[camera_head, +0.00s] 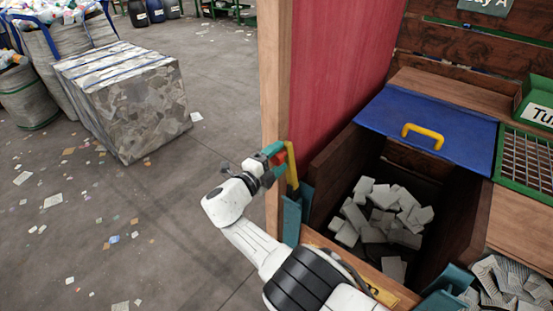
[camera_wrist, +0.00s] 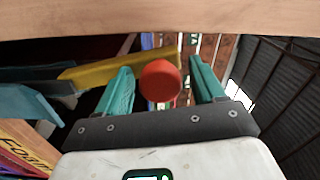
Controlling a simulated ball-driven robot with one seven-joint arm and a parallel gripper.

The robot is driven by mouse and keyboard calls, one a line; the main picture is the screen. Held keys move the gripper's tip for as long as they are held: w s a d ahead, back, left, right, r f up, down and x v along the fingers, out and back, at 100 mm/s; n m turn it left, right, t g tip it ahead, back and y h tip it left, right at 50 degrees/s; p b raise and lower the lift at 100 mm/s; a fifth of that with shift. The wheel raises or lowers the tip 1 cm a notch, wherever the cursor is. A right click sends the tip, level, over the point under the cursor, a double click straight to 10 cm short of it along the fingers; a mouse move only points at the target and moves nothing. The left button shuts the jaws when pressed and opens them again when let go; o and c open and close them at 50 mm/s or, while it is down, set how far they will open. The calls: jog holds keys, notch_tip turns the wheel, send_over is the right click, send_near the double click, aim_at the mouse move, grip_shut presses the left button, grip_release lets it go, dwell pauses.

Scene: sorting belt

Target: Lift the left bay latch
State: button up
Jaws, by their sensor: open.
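The left bay latch is a yellow bar (camera_head: 291,165) with a red knob, standing upright by the wooden post at the bay's left front corner, above a teal bracket (camera_head: 292,222). In the wrist view the yellow bar (camera_wrist: 98,70) runs in from the left and ends in the round red knob (camera_wrist: 160,80). My gripper (camera_head: 274,158) is at the knob. In the wrist view its two teal fingers (camera_wrist: 163,85) are open, one on each side of the knob. A gap shows on the right; I cannot tell whether the left finger touches.
The open bay holds several pale blocks (camera_head: 380,215) between wooden walls. A blue lid (camera_head: 430,120) with a yellow handle (camera_head: 423,134) lies behind it. Another teal bracket (camera_head: 447,285) is at the right front. A bale (camera_head: 125,100) stands on the littered floor, left.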

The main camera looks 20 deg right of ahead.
jog(key=shift+s+a, duration=0.1)
jog(key=p+v, duration=0.2)
jog(key=v, duration=0.8)
jog(key=shift+s+a+p, duration=0.15)
jog(key=shift+a+p, duration=0.1)
jog(key=shift+p, duration=0.1)
jog(key=s+d+f+m+g+y, duration=0.5)
jog(key=s+d+f+m+g, duration=0.45)
jog(key=s+f+m, duration=0.75)
jog(key=s+d+f+m+y+b, duration=0.1)
jog(key=s+d+f+m+y, duration=0.25)
jog(key=s+d+m, duration=0.6)
jog(key=s+r+m+y, duration=0.3)
jog(key=s+m, duration=0.5)
jog(key=m, duration=0.1)
jog(key=s+r+m+y+b, duration=0.1)
jog(key=s+r+m+y, duration=0.2)
jog(key=s+m, duration=0.6)
jog(key=shift+d+r+m, duration=0.4)
jog(key=shift+d+m, duration=0.1)
jog(key=shift+m, duration=0.25)
